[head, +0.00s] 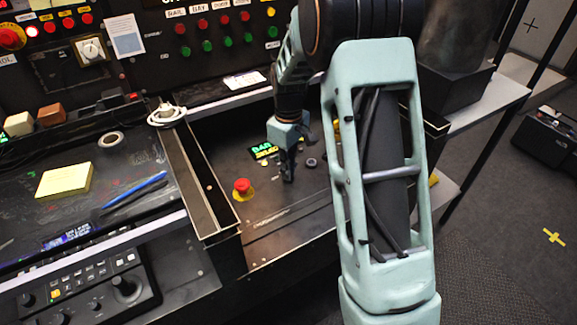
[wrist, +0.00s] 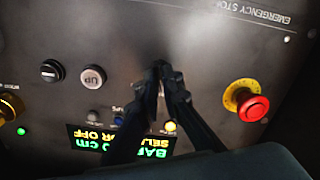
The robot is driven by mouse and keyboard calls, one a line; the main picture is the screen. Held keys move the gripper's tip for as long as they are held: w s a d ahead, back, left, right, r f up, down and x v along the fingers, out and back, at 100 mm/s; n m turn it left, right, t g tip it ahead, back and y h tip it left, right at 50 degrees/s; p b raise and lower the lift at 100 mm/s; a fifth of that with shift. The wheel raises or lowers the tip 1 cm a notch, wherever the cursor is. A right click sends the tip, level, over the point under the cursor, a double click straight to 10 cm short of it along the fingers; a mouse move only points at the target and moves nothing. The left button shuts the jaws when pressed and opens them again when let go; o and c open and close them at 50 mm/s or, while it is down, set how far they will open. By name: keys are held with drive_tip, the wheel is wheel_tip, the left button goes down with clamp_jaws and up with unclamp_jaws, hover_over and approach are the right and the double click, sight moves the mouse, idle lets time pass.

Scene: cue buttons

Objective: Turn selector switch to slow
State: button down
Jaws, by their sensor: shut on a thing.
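My gripper (head: 288,178) reaches down to the dark control panel (head: 290,208) in the head view. In the wrist view its two dark fingers (wrist: 166,70) come together at the panel, shut on what seems to be the selector switch. The switch is almost wholly hidden between and behind the fingertips. Its pointer direction and its slow marking cannot be made out.
A red emergency stop button (wrist: 253,107) on a yellow ring sits right of the fingers in the wrist view. A grey UP button (wrist: 93,77) and a black round button (wrist: 52,71) are left. A lit display (wrist: 92,143) is partly behind the fingers.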

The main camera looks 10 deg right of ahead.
drive_tip(key=shift+m+p, duration=0.7)
drive_tip(key=shift+m, duration=1.5)
drive_tip(key=c, duration=2.1)
unclamp_jaws()
drive_tip(key=shift+r, duration=0.15)
wheel_tip(320, 180, up, 12)
